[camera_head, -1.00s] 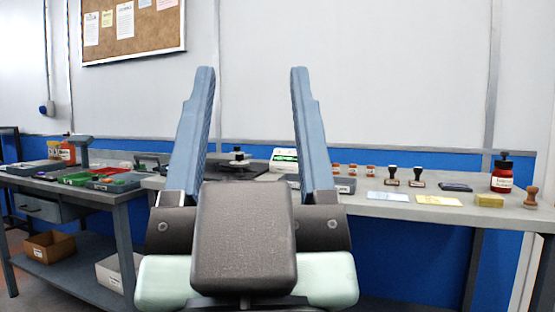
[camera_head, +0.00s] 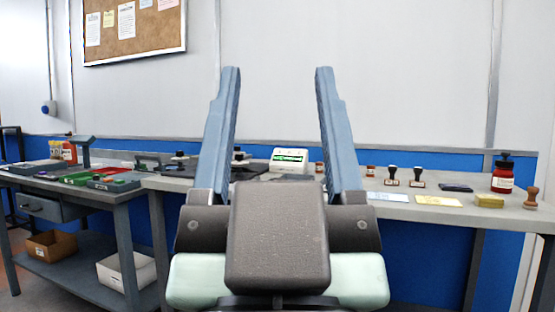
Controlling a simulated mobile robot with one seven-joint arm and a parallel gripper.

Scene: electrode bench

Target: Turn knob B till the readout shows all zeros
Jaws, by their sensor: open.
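My gripper (camera_head: 278,72) is open, its two blue fingers upright and wide apart, with nothing between the tips. It is in front of the bench and close to the camera. A small white device with a lit green display (camera_head: 290,157) stands at the back of the bench and shows between the fingers. Its digits are too small to read. Small dark knob-like pieces stand on a black mat left of it, one (camera_head: 239,156) between the fingers and one (camera_head: 180,157) left of them. I cannot tell which, if any, is knob B.
The grey bench (camera_head: 440,212) holds stamps (camera_head: 418,176), a red bottle (camera_head: 503,174), a yellow block (camera_head: 489,201) and flat cards on the right. A lower table on the left holds green and red trays (camera_head: 112,182). Boxes sit on its shelf. A corkboard hangs above.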

